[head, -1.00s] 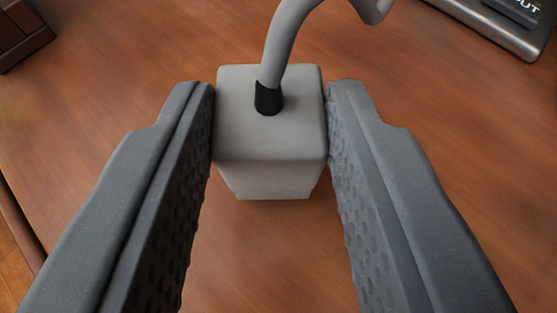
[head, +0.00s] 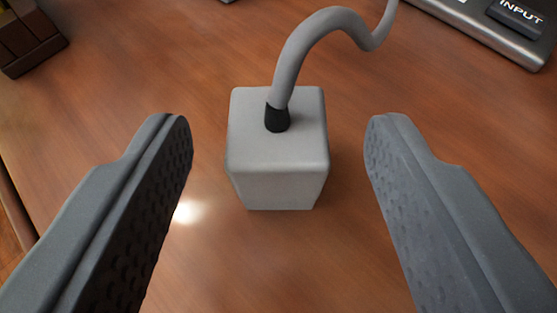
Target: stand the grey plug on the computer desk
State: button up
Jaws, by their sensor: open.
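The grey plug (head: 278,155) is a block with rounded edges, narrower toward its bottom. It stands upright on the brown wooden computer desk (head: 100,130). A grey cord (head: 325,22) rises from a black collar on its top and curves off to the upper right. My gripper (head: 279,145) is open, with one finger on each side of the plug. A clear gap shows between the plug and each finger, and the jaws hold nothing.
A metal-edged device marked INPUT (head: 515,20) lies at the top right. A dark brown slatted object (head: 30,38) is at the top left. The desk's edge (head: 17,210) runs along the left side. The desk around the plug is clear.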

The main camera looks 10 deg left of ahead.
jog(key=p+v, duration=0.3)
jog(key=v, duration=0.8)
jog(key=shift+r, duration=0.15)
jog(key=w+a+r+m+t+h, duration=0.1)
jog(key=w+r+h, duration=0.15)
jog(key=r, duration=1.15)
jog(key=w+a+r+m+t+h, duration=0.1)
jog(key=r+h, duration=0.3)
jog(key=r, duration=1)
jog(key=s+a+r+y, duration=0.2)
jog(key=s+a+r, duration=0.4)
jog(key=a+r, duration=0.3)
jog(key=s+a+r+y, duration=0.2)
jog(key=s+a+r, duration=0.5)
jog(key=a+r, duration=0.2)
jog(key=a, duration=0.2)
jog(key=shift+s+a+r+t, duration=0.3)
jog(key=shift+s+a+r, duration=0.05)
jog(key=shift+a, duration=0.05)
